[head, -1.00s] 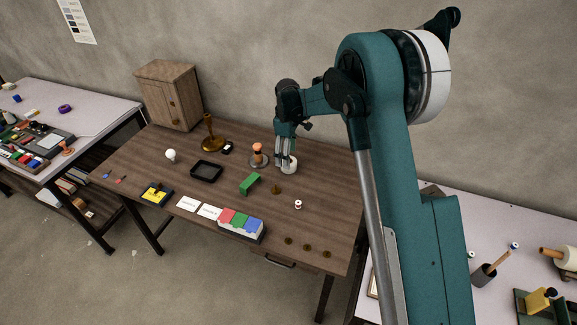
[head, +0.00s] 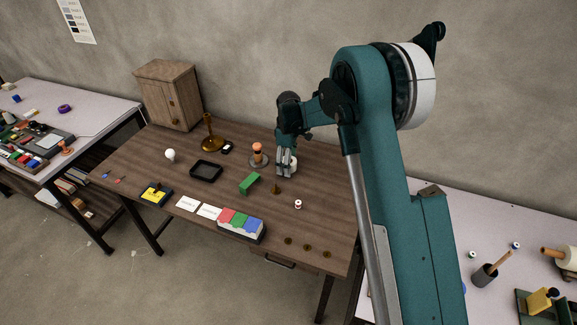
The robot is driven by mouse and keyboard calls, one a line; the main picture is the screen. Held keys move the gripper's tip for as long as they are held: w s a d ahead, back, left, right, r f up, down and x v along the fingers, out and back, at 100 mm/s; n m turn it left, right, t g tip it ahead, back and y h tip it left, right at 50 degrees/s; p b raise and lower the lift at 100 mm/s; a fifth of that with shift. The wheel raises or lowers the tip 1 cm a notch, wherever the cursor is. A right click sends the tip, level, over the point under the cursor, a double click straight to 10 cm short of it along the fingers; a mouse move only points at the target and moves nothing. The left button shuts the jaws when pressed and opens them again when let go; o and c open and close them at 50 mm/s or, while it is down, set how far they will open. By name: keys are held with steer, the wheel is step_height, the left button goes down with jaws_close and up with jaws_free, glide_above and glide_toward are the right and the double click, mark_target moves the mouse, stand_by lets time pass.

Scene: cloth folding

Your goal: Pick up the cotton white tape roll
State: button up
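A white roll (head: 294,161), which looks like the cotton white tape roll, stands on the brown wooden table (head: 325,185) near its back right. My gripper (head: 286,172) points down at the roll, with its grey fingers in front of it and hiding much of it. The fingertips are low, close to the table top. I cannot tell whether the fingers are touching the roll or whether they are open or shut.
An orange-topped stand (head: 257,155) is just left of my gripper. A green block (head: 250,183), a small brass piece (head: 276,188) and a small red-and-white spool (head: 298,204) lie in front. A black tray (head: 206,170) is farther left.

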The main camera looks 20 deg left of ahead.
stand_by(0.5)
steer(key=c, duration=0.9)
steer(key=shift+c, duration=0.2)
step_height(320, 180, up, 10)
steer(key=p, duration=0.1)
stand_by(0.5)
